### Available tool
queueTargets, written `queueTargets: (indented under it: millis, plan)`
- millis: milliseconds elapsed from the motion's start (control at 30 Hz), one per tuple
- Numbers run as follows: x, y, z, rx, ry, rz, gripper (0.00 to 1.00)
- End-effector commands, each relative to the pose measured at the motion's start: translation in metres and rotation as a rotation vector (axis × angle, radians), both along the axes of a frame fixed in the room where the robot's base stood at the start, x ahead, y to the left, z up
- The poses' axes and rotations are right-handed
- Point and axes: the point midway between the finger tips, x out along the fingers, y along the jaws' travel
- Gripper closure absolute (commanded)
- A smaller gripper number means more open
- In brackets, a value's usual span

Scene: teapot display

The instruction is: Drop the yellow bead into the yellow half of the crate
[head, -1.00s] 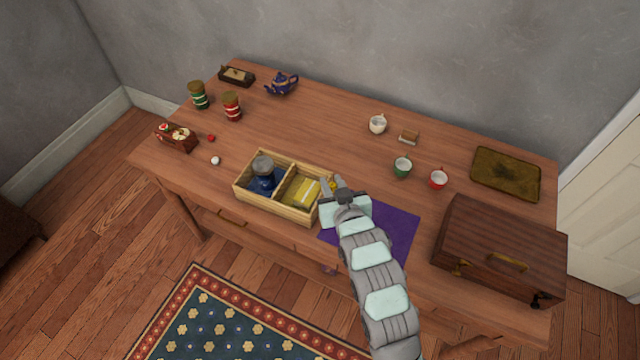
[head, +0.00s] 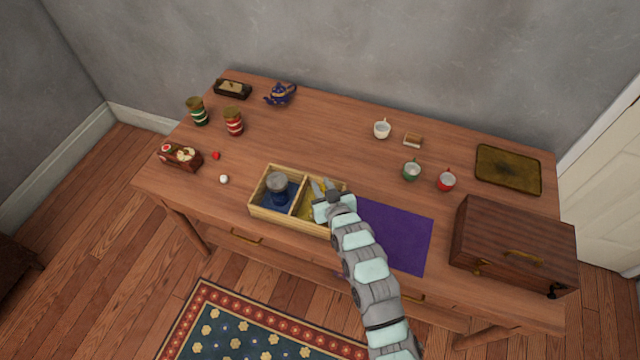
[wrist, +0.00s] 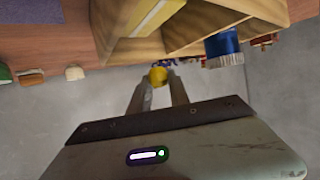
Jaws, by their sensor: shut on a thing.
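The yellow bead (wrist: 158,77) is pinched between the fingertips of my gripper (wrist: 162,84) in the wrist view. In the head view my gripper (head: 322,187) is above the yellow half (head: 308,213) of the wooden crate (head: 280,216), and the bead is hard to make out there. The crate has two compartments. The left half has a blue floor (head: 293,198) and holds a jar with a grey lid (head: 277,182). My gripper and arm hide much of the yellow half. The crate (wrist: 190,38) also shows at the top of the wrist view.
A purple mat (head: 395,232) lies right of the crate, with a wooden chest (head: 515,245) beyond. Cups (head: 411,171) and a tray (head: 508,169) stand behind. A white bead (head: 224,179), a red bead (head: 216,156), tins (head: 233,122) and a teapot (head: 281,94) are at left.

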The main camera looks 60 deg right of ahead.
Motion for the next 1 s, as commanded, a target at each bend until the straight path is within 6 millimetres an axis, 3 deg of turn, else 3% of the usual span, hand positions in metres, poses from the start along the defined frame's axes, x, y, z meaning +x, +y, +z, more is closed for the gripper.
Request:
queueTargets:
  millis: [33, 200, 500, 533, 833, 1000]
  plan:
    - [0.0, 0.0, -0.012, 0.001, 0.0, 0.0, 1.0]
    - [0.0, 0.0, -0.026, 0.001, 0.001, 0.0, 1.0]
    - [0.0, 0.0, -0.026, 0.0, 0.0, 0.0, 1.0]
    - [0.0, 0.0, -0.026, 0.0, 0.0, 0.0, 0.76]
    - [0.0, 0.0, -0.026, 0.0, 0.0, 0.0, 0.52]
    - [0.0, 0.0, -0.026, 0.0, 0.0, 0.0, 0.52]
